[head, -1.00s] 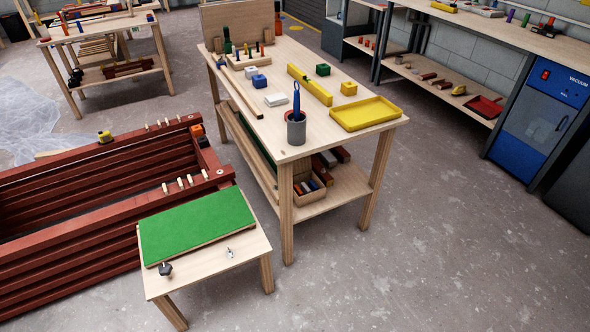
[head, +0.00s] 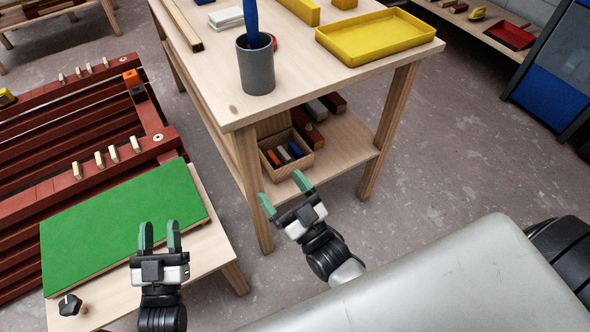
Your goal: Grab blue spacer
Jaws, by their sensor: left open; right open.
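A blue block (head: 203,2), perhaps the blue spacer, is cut by the top edge of the head view, on the wooden table beside a white slab. Another blue piece (head: 296,149) lies among small coloured blocks in an open box (head: 300,166) on the table's lower shelf. I cannot tell which is the spacer. My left gripper (head: 160,233) is open and empty, in front of the green board. My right gripper (head: 285,194) is open and empty, in front of the lower shelf in the picture and below the box.
A grey cup (head: 256,72) with a blue tool stands near the table (head: 315,88) corner. A yellow tray (head: 375,60) is to its right. The low stand with a green board (head: 110,225) and red battens (head: 60,185) are at left.

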